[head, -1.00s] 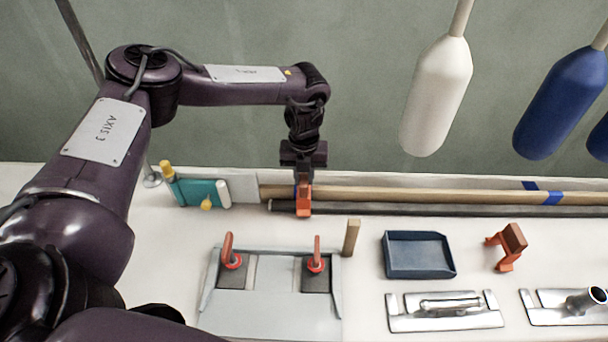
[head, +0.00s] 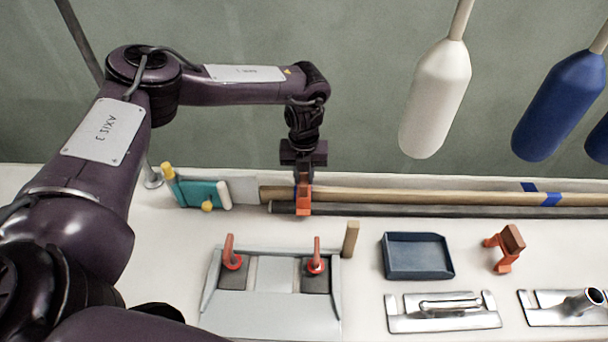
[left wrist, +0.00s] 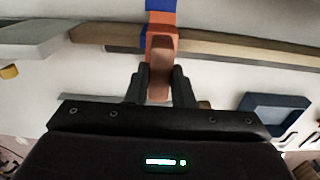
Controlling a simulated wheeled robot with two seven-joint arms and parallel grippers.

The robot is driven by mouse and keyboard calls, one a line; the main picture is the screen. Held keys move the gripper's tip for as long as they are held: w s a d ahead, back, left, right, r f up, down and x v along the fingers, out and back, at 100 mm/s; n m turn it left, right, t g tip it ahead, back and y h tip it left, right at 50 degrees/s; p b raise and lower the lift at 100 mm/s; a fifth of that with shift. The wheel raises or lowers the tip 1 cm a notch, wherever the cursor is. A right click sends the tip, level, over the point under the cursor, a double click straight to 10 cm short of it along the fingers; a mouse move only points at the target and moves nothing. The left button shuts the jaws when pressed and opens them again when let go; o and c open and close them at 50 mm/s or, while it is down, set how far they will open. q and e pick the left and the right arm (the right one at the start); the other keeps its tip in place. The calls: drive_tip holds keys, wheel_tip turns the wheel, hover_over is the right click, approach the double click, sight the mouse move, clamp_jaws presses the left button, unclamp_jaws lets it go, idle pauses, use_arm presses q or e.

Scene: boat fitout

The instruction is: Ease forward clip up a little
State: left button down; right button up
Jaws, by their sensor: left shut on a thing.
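An orange clip (head: 303,204) sits at the long wooden pole (head: 400,195) and the dark rod (head: 350,209) along the back of the white top. My left gripper (head: 303,180) comes down on it from above and is shut on it. In the left wrist view the clip (left wrist: 161,48) shows orange with a brown part between the two dark fingers (left wrist: 160,90), and a blue band lies beyond it. Whether its jaws grip the pole cannot be told. A second orange clip (head: 504,262) with a brown block stands apart at the right. My right gripper is not in view.
A blue tray (head: 418,257), a grey panel with red-handled latches (head: 270,315) and metal plates with fittings (head: 443,312) lie in front. A teal item (head: 200,194) is left of the clip. White (head: 435,100) and blue fenders (head: 558,105) hang at the right.

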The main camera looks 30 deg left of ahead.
use_arm(q)
drive_tip(key=shift+w+r, duration=0.1)
drive_tip(key=shift+r, duration=0.2)
drive_tip(key=c, duration=1.2)
unclamp_jaws()
drive_tip(key=shift+f, duration=0.1)
wheel_tip(320, 180, up, 8)
drive_tip(key=shift+f+b, duration=0.1)
drive_tip(key=shift+b, duration=0.45)
